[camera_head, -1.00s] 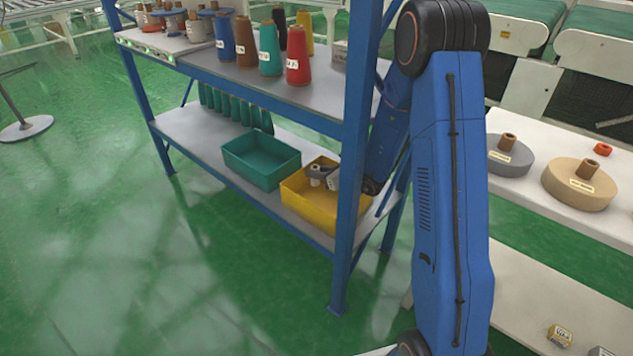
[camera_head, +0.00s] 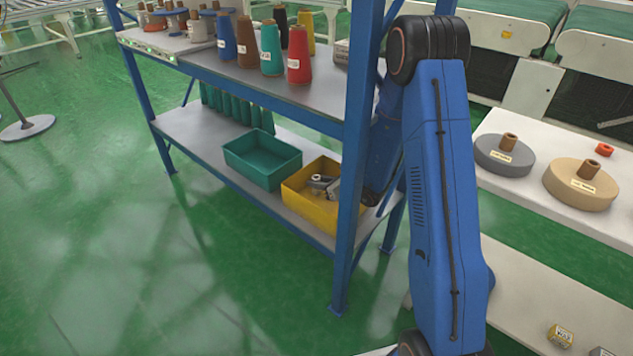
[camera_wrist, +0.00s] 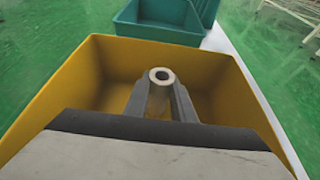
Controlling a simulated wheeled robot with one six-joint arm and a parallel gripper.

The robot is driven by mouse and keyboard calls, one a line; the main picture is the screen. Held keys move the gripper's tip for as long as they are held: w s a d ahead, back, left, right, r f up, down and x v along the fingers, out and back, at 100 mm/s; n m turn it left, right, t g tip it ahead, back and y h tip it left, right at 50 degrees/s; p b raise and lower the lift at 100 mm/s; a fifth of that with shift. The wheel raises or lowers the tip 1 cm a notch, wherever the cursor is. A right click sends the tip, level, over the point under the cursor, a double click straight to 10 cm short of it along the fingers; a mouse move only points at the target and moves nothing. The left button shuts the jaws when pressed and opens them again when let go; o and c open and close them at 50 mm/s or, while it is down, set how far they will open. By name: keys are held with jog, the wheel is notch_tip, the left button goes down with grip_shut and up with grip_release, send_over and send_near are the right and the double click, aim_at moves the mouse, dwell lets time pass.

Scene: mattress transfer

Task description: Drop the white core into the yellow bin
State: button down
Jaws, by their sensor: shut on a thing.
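The yellow bin (camera_head: 308,204) stands on the lower shelf of the blue rack, and its walls surround the view in the wrist view (camera_wrist: 62,92). My gripper (camera_wrist: 160,98) is shut on the white core (camera_wrist: 161,77), a short hollow tube, and holds it between its two fingers inside the bin's walls. The core's open end faces up and away in the wrist view. I cannot tell whether the core touches the bin's floor.
A teal bin (camera_head: 262,165) stands left of the yellow bin. The blue rack post (camera_head: 355,150) is close to my arm. Several coloured cones, including a red one (camera_head: 299,57), stand on the upper shelf. A white table (camera_head: 530,190) with round spools is at the right.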

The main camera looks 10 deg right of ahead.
jog(key=shift+f, duration=0.35)
jog(key=c, duration=1.5)
grip_release()
jog(key=shift+r, duration=0.1)
jog(key=shift+r, duration=0.45)
jog(key=v, duration=1.2)
jog(key=shift+d, duration=0.1)
